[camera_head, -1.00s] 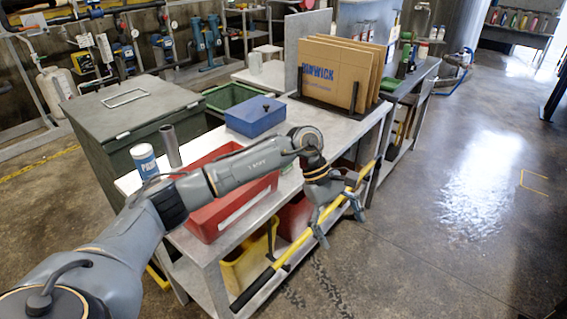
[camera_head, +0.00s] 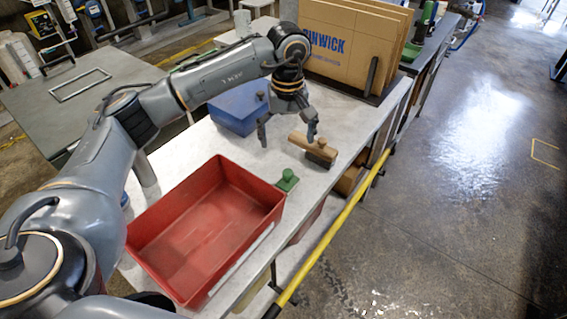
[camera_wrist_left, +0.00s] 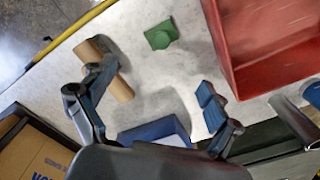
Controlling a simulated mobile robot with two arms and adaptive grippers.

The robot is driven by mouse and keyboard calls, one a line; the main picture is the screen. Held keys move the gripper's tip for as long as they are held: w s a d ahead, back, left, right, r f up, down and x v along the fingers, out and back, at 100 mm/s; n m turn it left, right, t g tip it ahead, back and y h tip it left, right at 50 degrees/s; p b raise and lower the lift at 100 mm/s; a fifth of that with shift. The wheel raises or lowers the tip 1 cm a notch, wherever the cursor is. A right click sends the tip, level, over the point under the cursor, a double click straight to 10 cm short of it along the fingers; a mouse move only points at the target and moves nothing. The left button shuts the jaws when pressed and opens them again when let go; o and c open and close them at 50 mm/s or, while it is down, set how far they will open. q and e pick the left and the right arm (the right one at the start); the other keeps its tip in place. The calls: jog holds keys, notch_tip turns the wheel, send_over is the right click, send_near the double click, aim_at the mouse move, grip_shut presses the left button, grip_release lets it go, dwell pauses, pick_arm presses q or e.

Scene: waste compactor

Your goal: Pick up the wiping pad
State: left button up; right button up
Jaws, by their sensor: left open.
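A small green pad with a round knob on top (camera_head: 287,181), which looks like the wiping pad, lies on the light tabletop beside the red tray's right corner. It also shows in the wrist view (camera_wrist_left: 161,36), top middle. My left gripper (camera_head: 288,139) is above the table behind the green pad, fingers pointing down, spread wide. In the wrist view the gripper (camera_wrist_left: 152,92) has nothing between its fingers, and the pad lies beyond the fingertips. One finger overlaps a wooden-handled brush (camera_head: 314,150) in the picture; I cannot tell if they touch. My right gripper is not in view.
A red tray (camera_head: 205,225) stands at the table's near end. A blue box (camera_head: 238,108) stands behind the gripper. Cardboard sheets (camera_head: 345,40) stand at the far end. A yellow pole (camera_head: 330,235) runs along the table's right side.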

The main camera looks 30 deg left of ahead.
pick_arm(q)
jog(key=p, duration=0.1)
send_over(288, 172)
notch_tip(288, 172, down, 5)
jog(key=shift+s+f, duration=0.1)
jog(key=shift+w+a+f, duration=0.1)
jog(key=shift+w+f, duration=0.1)
jog(key=shift+f, duration=0.95)
jog(key=shift+f+p, duration=0.25)
jog(key=shift+p, duration=0.1)
jog(key=shift+s+f+p, duration=0.15)
jog(key=shift+f+p, duration=0.55)
jog(key=shift+f, duration=0.1)
notch_tip(288, 172, down, 2)
jog(key=shift+f+p, duration=0.25)
jog(key=shift+p, duration=0.1)
jog(key=shift+f, duration=0.5)
jog(key=shift+c, duration=0.2)
jog(key=c, duration=1)
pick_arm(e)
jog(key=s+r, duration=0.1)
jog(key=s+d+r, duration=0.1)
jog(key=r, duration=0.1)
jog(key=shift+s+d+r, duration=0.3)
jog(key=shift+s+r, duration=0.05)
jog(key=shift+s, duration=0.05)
